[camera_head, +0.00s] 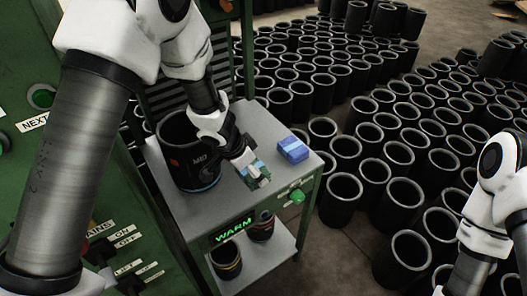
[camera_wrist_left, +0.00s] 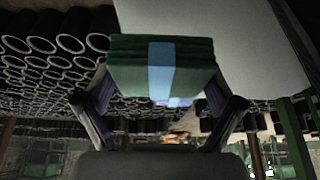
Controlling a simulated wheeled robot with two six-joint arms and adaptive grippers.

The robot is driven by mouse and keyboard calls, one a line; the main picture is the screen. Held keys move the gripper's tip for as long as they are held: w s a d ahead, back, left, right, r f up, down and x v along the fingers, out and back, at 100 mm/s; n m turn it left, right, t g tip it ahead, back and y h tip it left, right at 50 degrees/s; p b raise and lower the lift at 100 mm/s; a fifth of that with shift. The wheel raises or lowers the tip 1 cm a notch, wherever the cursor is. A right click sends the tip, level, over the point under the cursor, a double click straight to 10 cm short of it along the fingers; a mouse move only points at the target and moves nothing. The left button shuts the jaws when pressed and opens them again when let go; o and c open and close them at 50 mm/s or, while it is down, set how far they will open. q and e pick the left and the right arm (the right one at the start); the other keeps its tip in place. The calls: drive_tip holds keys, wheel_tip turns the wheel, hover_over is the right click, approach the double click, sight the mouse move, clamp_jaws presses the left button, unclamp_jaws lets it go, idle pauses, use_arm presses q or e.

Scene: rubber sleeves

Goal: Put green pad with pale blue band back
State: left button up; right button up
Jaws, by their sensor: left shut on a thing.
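The green pad with a pale blue band (camera_head: 256,172) is in my left gripper (camera_head: 250,169), over the grey top of the small green cart. In the left wrist view the green pad (camera_wrist_left: 128,72) sits between both fingers of my left gripper (camera_wrist_left: 162,95), its pale blue band running down its middle. I cannot tell whether the pad touches the cart top. A blue pad (camera_head: 293,149) lies on the cart top just right of my left gripper. My right arm shows at the right edge, but its gripper is out of view.
A large black sleeve marked M07 (camera_head: 187,150) stands on the cart top (camera_head: 262,128), close left of my left gripper. The cart front shows a lit WARM sign (camera_head: 231,231) and a green button (camera_head: 297,196). Smaller sleeves (camera_head: 226,262) stand on its lower shelf. Many black sleeves (camera_head: 345,190) crowd the floor.

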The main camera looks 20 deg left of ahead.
use_arm(q)
drive_tip(key=w+p, duration=0.1)
drive_tip(key=w, duration=0.1)
drive_tip(key=w+p, duration=0.1)
drive_tip(key=w, duration=0.1)
drive_tip(key=w+d+p, duration=0.1)
drive_tip(key=w, duration=0.2)
drive_tip(key=shift+f, duration=0.3)
wheel_tip(320, 180, down, 4)
drive_tip(key=shift+r+b, duration=0.1)
drive_tip(key=shift+b, duration=0.75)
drive_tip(key=shift+w, duration=0.15)
use_arm(e)
wheel_tip(320, 180, up, 3)
drive_tip(key=shift+w, duration=0.15)
use_arm(q)
drive_tip(key=o, duration=0.9)
drive_tip(key=shift+c, duration=0.2)
